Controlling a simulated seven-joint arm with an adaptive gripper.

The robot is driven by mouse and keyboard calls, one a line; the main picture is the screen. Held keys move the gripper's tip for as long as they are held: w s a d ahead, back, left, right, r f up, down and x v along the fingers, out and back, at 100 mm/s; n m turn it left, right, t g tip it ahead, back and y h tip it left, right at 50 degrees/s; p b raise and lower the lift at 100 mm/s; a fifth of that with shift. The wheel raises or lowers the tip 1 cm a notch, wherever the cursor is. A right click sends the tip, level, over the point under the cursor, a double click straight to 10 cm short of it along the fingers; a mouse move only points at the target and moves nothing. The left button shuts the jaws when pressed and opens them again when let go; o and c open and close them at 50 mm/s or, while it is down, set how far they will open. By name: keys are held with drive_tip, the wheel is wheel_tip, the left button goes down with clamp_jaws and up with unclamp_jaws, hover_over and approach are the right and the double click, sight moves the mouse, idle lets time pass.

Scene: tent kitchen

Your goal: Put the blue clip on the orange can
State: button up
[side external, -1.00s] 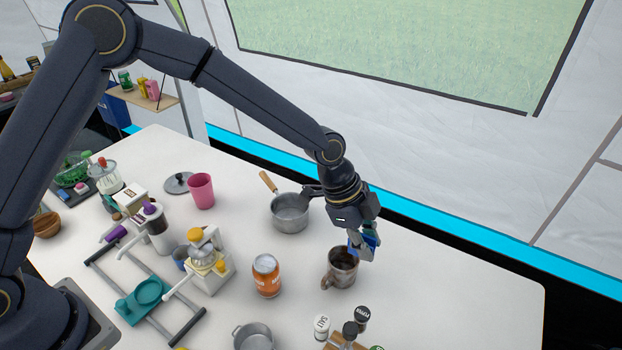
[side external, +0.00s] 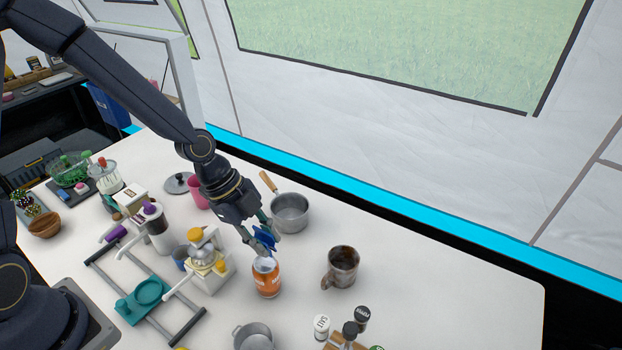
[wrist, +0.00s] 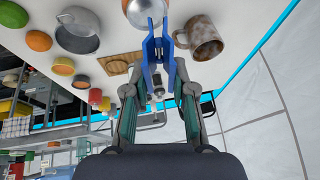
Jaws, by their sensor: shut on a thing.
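The orange can (side external: 267,281) stands upright on the white table in the side view. Its top and part of its side also show at the upper edge of the wrist view (wrist: 146,12). My gripper (side external: 264,243) is shut on the blue clip (side external: 265,238) and holds it just above the can's top. In the wrist view the blue clip (wrist: 152,52) sits between the fingertips, its far end overlapping the can in the picture. I cannot tell whether the clip touches the can.
A brown mug (side external: 343,268) stands right of the can, and a saucepan (side external: 291,214) stands behind it. A white-and-yellow juicer (side external: 208,262) is close on the left. A small pot (side external: 253,337) and spice shakers (side external: 350,330) are in front. The table's right end is clear.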

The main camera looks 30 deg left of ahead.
drive_tip(key=shift+f, duration=1.75)
drive_tip(key=shift+f, duration=0.1)
drive_tip(key=o, duration=0.8)
drive_tip(key=shift+c, duration=0.2)
drive_tip(key=s+a+r+n+t+y, duration=0.1)
drive_tip(key=s+a+r+n, duration=0.3)
drive_tip(key=r+n, duration=0.2)
drive_tip(key=s+a+r+n+t+y, duration=0.1)
drive_tip(key=s+a+r+n+y, duration=0.1)
drive_tip(key=s+a+r+n, duration=0.3)
drive_tip(key=s+a+r+n+t+y, duration=0.1)
drive_tip(key=s+a+r+n, duration=0.3)
drive_tip(key=r+n, duration=0.3)
wheel_tip(320, 180, up, 5)
drive_tip(key=shift+s+a+r+t+y, duration=0.2)
drive_tip(key=shift+s+a+t+y, duration=0.1)
drive_tip(key=shift+s+a+t, duration=0.15)
